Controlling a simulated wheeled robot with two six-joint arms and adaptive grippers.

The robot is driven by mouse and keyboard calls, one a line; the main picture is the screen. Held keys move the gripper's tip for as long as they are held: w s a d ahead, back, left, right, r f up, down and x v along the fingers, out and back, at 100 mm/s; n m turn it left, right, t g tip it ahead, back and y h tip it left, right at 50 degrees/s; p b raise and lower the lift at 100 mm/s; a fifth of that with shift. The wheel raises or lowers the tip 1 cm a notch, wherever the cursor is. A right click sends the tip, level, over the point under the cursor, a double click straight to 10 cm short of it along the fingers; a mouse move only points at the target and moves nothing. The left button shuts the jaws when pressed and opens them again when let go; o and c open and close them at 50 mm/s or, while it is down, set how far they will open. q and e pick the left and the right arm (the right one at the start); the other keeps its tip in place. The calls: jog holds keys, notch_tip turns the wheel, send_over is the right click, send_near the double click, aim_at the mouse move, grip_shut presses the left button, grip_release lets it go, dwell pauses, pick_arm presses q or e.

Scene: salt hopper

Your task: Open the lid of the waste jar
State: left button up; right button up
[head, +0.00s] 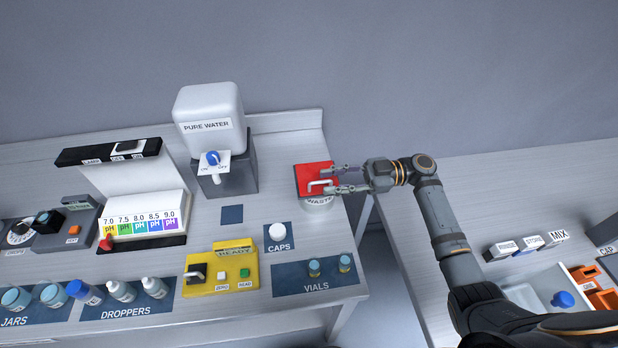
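The waste jar (319,203) is a white jar labelled WASTE near the right end of the left table. Its red lid (313,172) lies on top and looks closed, with a pale handle (320,184) at its front. My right gripper (334,179) reaches in from the right, its two fingers apart on either side of the handle. Whether the fingers touch the handle or lid I cannot tell. My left gripper is not in view.
A PURE WATER dispenser (208,112) stands left of the jar. A CAPS mat (270,238), a VIALS mat (292,284) and a yellow device (215,272) lie in front. A gap separates this table from the right table (500,190).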

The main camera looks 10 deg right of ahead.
aim_at(311, 183)
jog(key=a+p, duration=0.1)
jog(key=a, duration=0.4)
jog(key=shift+w+r+p, duration=0.1)
jog(key=shift+p, duration=0.3)
jog(key=shift+a, duration=0.5)
grip_shut()
